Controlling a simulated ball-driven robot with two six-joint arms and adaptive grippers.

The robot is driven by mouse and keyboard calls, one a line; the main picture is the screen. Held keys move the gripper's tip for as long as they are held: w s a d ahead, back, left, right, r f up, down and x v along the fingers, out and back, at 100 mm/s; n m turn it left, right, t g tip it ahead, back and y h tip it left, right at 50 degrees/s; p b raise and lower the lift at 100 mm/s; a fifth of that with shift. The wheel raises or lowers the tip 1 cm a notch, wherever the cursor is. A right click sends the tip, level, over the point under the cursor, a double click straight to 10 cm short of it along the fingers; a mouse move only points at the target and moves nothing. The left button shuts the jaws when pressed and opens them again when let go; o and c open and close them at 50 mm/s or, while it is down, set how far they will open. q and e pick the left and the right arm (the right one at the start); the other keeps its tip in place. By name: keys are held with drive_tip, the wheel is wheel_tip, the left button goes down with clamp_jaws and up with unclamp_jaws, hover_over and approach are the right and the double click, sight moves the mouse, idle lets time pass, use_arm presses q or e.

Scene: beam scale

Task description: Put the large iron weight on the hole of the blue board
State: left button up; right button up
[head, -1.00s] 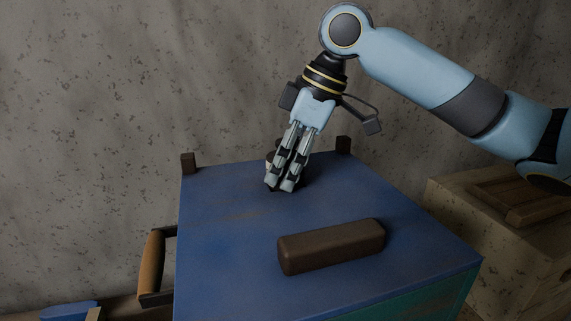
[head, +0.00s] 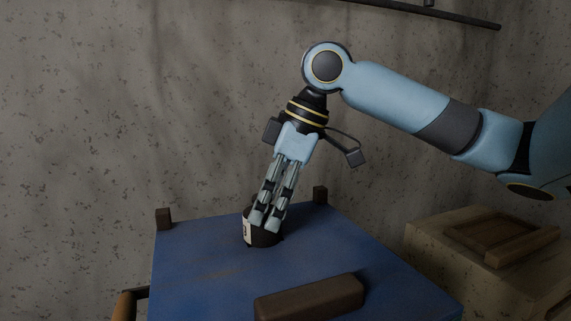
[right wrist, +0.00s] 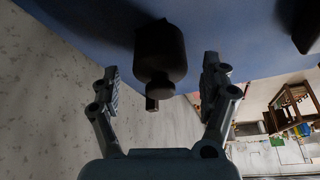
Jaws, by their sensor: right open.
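The dark iron weight (head: 265,240), a short cylinder with a white label, stands upright on the blue board (head: 210,270) near its far edge. My right gripper (head: 264,222) points down at it, its fingers covering part of the weight. In the right wrist view the weight (right wrist: 160,52) with its knob lies between the two fingers of my right gripper (right wrist: 162,85), which are open with a gap on each side. No hole shows on the board; I cannot tell whether the weight covers it. My left gripper is not in view.
A dark brown bar (head: 310,298) lies on the board nearer me. Small dark posts (head: 163,219) stand at the far corners. A wooden crate (head: 480,250) is at the right, and a brown handle (head: 124,304) is at the left side. The board's middle is clear.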

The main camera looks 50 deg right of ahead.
drive_tip(key=v, duration=0.4)
drive_tip(key=shift+d, duration=0.1)
drive_tip(key=shift+b+v, duration=2.35)
drive_tip(key=shift+b, duration=0.8)
drive_tip(key=shift+s, duration=0.1)
